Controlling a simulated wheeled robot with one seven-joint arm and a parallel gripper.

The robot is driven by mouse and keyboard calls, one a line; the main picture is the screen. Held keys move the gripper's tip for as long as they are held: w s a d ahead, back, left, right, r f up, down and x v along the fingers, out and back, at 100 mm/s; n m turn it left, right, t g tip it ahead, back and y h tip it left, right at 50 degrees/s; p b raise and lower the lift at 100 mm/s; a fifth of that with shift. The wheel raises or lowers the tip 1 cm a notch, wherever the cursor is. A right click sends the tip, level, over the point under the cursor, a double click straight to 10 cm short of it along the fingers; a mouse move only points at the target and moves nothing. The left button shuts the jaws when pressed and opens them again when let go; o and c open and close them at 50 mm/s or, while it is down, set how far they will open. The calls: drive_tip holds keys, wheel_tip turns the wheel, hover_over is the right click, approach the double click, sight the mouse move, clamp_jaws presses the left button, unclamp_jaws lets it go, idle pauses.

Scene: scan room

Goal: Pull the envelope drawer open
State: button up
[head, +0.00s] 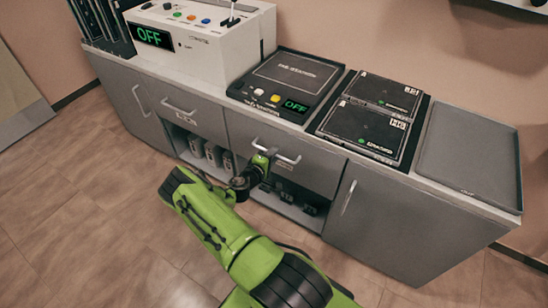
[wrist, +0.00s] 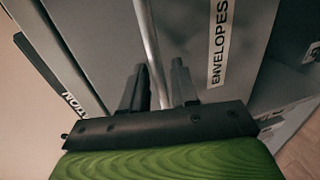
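The envelope drawer (head: 312,171) is the grey middle drawer under the counter, and its front looks flush with the cabinet. Its "ENVELOPES" label (wrist: 219,40) shows in the wrist view. The metal bar handle (head: 289,159) runs across the drawer front; it also shows in the wrist view (wrist: 146,30). My gripper (head: 263,160) is at the left part of this handle. In the wrist view my gripper (wrist: 159,75) has its two dark fingers apart, one on each side of the bar, with a gap visible. The fingers do not look clamped on it.
Another drawer (head: 188,110) is to the left, and a cabinet door (head: 375,220) is to the right. Open shelves (head: 290,200) with dark items lie below the envelope drawer. Devices and a grey tray (head: 470,160) stand on top. The floor in front is clear.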

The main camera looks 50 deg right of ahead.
drive_tip(key=shift+d, duration=0.3)
drive_tip(key=shift+c, duration=0.4)
clamp_jaws()
drive_tip(key=shift+a, duration=0.1)
